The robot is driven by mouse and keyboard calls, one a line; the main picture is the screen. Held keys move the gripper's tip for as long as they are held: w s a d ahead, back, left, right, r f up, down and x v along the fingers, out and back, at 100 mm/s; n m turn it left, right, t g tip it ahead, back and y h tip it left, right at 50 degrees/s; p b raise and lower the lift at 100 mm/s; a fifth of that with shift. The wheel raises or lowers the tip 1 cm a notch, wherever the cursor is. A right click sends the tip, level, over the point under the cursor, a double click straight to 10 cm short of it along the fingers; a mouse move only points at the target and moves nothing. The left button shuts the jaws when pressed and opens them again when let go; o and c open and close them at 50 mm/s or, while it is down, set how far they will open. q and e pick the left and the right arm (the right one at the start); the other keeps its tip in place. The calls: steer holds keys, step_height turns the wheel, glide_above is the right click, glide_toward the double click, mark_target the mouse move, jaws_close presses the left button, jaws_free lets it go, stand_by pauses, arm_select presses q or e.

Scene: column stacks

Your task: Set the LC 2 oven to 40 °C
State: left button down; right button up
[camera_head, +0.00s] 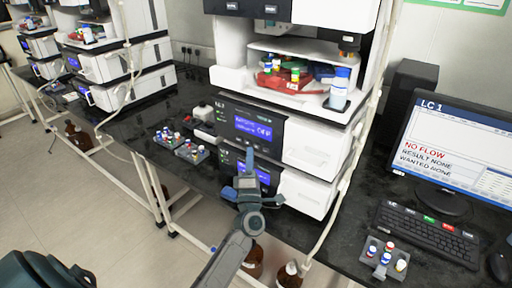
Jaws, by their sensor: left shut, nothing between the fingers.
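The nearest instrument stack, marked LC 1, has a module with a lit blue display (253,127); its small text is hard to read but seems to end in OFF. A lower module (305,192) sits beneath it, with its blue display partly behind my gripper. My left gripper (249,157) is shut and empty, pointing up in front of that lower module; I cannot tell whether it touches the panel. Other stacks with blue displays stand at the upper left (125,62); their labels are too small to read, so I cannot tell which is LC 2. My right gripper is out of view.
Two small vial racks (190,152) lie on the dark bench left of the stack. A monitor (455,140) reading LC 1 and NO FLOW, a keyboard (428,232) and a vial rack (385,258) are at right. Brown bottles (289,275) stand below the bench.

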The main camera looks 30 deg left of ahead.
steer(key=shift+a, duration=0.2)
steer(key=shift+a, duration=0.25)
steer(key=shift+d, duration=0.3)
arm_select(q)
steer(key=shift+w, duration=0.15)
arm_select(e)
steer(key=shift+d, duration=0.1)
arm_select(q)
steer(key=shift+w, duration=0.3)
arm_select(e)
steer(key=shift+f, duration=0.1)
